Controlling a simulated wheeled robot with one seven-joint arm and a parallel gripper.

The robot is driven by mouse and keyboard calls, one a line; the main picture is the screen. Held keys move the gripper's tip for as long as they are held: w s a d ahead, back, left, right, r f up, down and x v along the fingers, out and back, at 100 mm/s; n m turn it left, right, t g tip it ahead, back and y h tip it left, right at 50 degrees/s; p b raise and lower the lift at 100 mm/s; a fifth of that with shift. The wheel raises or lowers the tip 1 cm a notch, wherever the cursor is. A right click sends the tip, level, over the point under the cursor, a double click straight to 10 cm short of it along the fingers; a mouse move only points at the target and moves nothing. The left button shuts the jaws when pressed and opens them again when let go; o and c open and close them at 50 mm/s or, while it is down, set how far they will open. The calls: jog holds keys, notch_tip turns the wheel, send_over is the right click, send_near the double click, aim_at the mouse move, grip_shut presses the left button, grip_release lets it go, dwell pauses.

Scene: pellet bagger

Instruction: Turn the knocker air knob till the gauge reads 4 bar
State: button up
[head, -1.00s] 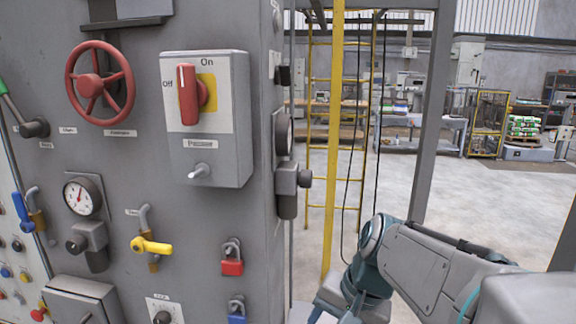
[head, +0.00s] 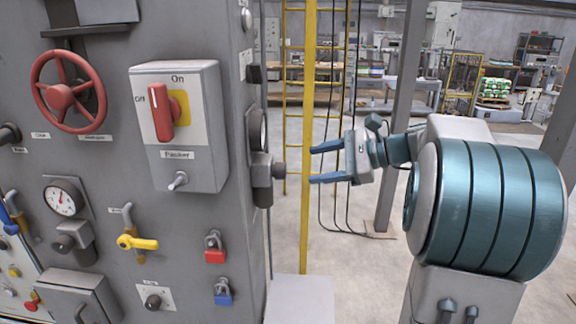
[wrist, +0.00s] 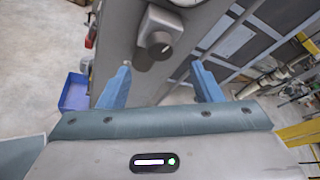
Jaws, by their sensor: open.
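On the cabinet's right side face, a grey regulator with a dark round knob (head: 279,170) sits below a gauge (head: 257,130) seen edge-on, so its reading is hidden. My gripper (head: 313,164) is open and empty, its blue fingers pointing left at this knob, a short gap to its right. In the wrist view the knob (wrist: 160,45) lies beyond and between the fingertips (wrist: 160,75), not touching them. A second gauge (head: 64,197) with a regulator knob (head: 63,243) is on the front face. The labels are too small to tell which is knocker air.
The front face holds a red handwheel (head: 73,91), a red switch (head: 162,112), a yellow valve handle (head: 137,242) and padlocks (head: 214,247). A yellow post (head: 308,70) stands behind my gripper. A blue bin (wrist: 75,93) shows on the floor in the wrist view.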

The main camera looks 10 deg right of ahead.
aim_at(279, 171)
jog(key=p+x, duration=0.1)
jog(key=x, duration=0.7)
jog(key=shift+a+p, duration=0.2)
jog(key=shift+p, duration=0.15)
jog(key=shift+f, duration=0.1)
jog(key=c, duration=1)
jog(key=shift+f+b, duration=0.2)
jog(key=shift+b, duration=0.35)
